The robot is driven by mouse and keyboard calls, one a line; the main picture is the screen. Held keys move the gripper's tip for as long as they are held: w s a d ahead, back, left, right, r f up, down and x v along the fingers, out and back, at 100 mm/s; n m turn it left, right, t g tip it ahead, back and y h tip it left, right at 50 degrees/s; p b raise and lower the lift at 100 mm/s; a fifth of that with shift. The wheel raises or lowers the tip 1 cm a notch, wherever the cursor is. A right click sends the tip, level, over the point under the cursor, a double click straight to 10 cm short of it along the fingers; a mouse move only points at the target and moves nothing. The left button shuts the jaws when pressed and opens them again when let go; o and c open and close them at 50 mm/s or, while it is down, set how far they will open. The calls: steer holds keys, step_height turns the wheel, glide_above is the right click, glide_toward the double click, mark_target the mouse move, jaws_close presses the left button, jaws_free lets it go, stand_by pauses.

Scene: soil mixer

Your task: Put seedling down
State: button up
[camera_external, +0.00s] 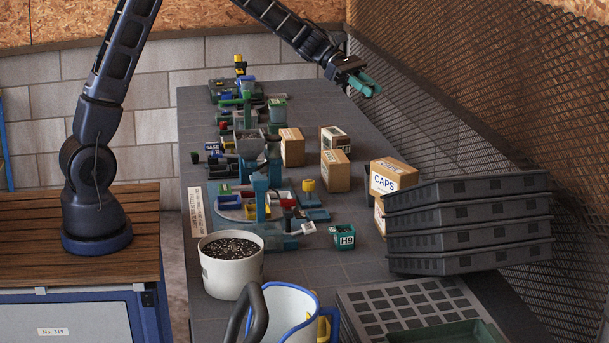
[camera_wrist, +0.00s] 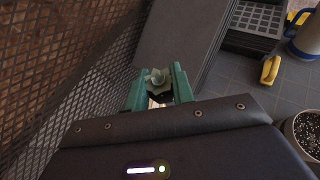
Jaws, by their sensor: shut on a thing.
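My gripper (camera_external: 363,84) is held high over the far right part of the grey workbench, close to the mesh wall. In the wrist view its two teal fingers (camera_wrist: 158,88) are shut on a small pale green seedling (camera_wrist: 157,79) with rosette leaves. Dark soil shows just under the leaves. The seedling is clear of any surface. I cannot make it out in the external view.
Stacked dark trays (camera_external: 468,225) stand at the bench's right edge, with a cell tray (camera_external: 408,302) in front. A white pot of soil (camera_external: 231,265), several cardboard boxes (camera_external: 335,170) and mixer stations (camera_external: 262,190) occupy the bench. A small teal pot (camera_external: 344,238) stands mid-bench.

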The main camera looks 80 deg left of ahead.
steer(key=w+d+m+g+h, duration=0.1)
steer(key=w+d+m+g, duration=0.15)
steer(key=d, duration=1.25)
steer(key=m+g+h, duration=0.2)
steer(key=m+g, duration=0.3)
steer(key=g, duration=0.1)
glide_above(405, 314)
step_height(405, 314, down, 20)
steer(key=shift+d+r, duration=0.1)
steer(key=shift+r, duration=0.05)
steer(key=shift+f, duration=2.55)
steer(key=shift+f, duration=0.1)
steer(key=o, duration=1)
steer(key=shift+c, duration=0.2)
